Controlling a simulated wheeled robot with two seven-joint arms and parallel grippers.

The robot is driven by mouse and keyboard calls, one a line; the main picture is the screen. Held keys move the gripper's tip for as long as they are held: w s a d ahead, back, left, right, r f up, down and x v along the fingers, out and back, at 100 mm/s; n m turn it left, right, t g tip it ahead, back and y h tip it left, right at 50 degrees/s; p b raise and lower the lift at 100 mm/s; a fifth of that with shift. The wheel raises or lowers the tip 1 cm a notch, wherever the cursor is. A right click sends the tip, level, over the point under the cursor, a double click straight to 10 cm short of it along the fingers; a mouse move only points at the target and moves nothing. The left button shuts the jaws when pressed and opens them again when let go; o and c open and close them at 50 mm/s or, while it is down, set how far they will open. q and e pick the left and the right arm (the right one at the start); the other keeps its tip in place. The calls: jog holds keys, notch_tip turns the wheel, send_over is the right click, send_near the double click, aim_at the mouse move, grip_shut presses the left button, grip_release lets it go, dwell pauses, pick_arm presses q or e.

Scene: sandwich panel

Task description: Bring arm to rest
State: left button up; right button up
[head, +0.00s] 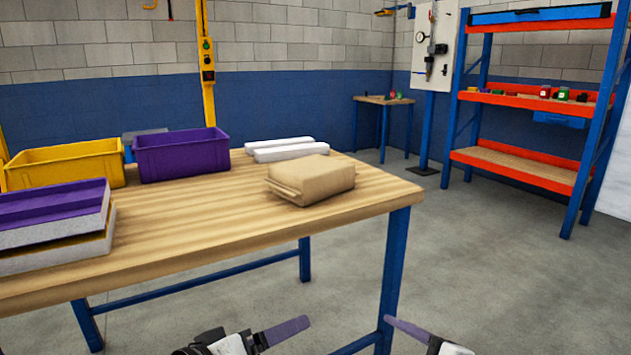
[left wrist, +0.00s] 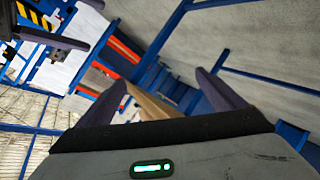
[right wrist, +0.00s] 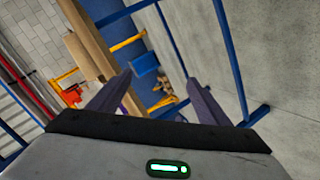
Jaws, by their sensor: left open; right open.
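My left gripper (head: 290,328) shows at the bottom of the head view, in front of the table and below its top. Its fingers stand apart with nothing between them in the left wrist view (left wrist: 166,88). My right gripper (head: 405,330) is at the bottom edge, to the right of the left one and near a blue table leg. Its fingers are also apart and empty in the right wrist view (right wrist: 158,88). Both are clear of everything on the table. Most of both arms is out of the head view.
The wooden table (head: 190,228) has blue legs. Open floor (head: 500,270) lies right, before an orange-blue shelf (head: 520,160).

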pick_arm(q)
jog(key=s+a+f+m+g+y, duration=0.1)
jog(key=s+a+f+m+y, duration=0.15)
jog(key=s+f, duration=0.9)
jog(key=s+a+f+m+y, duration=0.15)
jog(key=s+a+f, duration=0.25)
jog(key=s+f, duration=0.75)
pick_arm(e)
jog(key=s+d+f+m+g+h, duration=0.1)
jog(key=s+f+m+g, duration=0.1)
jog(key=s+f+m, duration=0.85)
jog(key=s+d+f+m+g+h, duration=0.15)
jog(key=s+f+m, duration=0.45)
jog(key=s, duration=0.8)
pick_arm(q)
jog(key=s+a+r+g+y+p, duration=0.1)
jog(key=s+r+p, duration=0.2)
jog(key=r+p, duration=0.9)
jog(key=p, duration=0.4)
jog(key=shift+a+r, duration=0.15)
jog(key=shift+r, duration=0.25)
pick_arm(e)
notch_tip(320, 180, up, 8)
jog(key=n, duration=0.2)
jog(key=shift+w+d+h, duration=0.15)
jog(key=shift+d+h, duration=0.1)
jog(key=shift+h, duration=0.2)
pick_arm(q)
jog(key=shift+s, duration=0.1)
